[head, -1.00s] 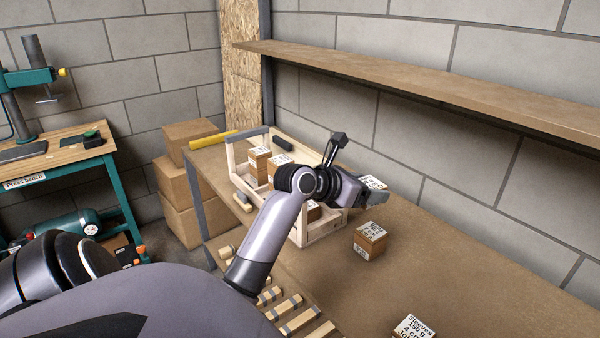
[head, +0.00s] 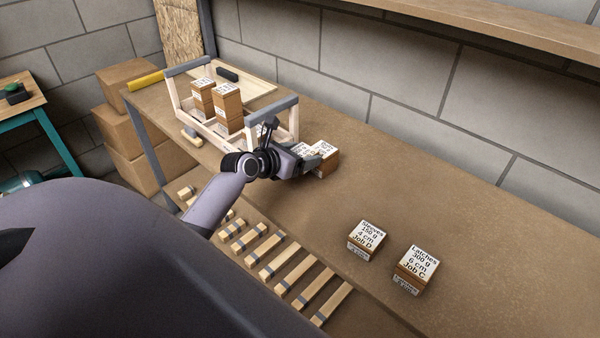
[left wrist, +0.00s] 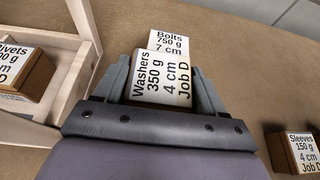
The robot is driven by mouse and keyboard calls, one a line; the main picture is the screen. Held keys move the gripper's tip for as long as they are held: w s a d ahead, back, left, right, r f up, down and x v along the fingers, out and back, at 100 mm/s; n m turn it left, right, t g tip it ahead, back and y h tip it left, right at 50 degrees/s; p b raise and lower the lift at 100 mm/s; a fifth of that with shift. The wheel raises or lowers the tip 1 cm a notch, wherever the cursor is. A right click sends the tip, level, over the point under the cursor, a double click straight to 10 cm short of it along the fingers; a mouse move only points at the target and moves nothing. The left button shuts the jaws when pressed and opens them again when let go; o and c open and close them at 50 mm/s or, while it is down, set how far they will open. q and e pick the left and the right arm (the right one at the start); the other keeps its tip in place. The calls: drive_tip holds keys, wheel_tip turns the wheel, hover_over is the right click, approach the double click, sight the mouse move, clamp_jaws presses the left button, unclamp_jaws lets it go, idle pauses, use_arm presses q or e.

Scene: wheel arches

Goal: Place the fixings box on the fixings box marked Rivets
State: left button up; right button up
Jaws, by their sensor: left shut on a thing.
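My left gripper (head: 313,157) is shut on a fixings box marked Washers (left wrist: 162,80), seen between its fingers in the left wrist view. A box marked Bolts (left wrist: 168,41) is just beyond it. In the head view the gripper is low at the right end of the wooden crate; I cannot tell whether the Washers box touches the table. The box marked Rivets (left wrist: 22,76) is inside the crate, left of the gripper in the left wrist view; its label is partly cut off. My right gripper is not in view.
The wooden crate (head: 294,118) with grey-topped ends holds several boxes, some stacked. Boxes marked Sleeves (head: 367,240) and Latches (head: 415,270) stand on the workbench (head: 480,230) to the right. Bench surface around them is clear. A shelf (head: 440,30) runs along the wall above.

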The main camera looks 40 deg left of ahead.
sight(301, 180)
use_arm(q)
drive_tip(key=shift+f+b, duration=0.75)
drive_tip(key=shift+f, duration=1.8)
drive_tip(key=shift+f, duration=0.2)
drive_tip(key=o, duration=1.3)
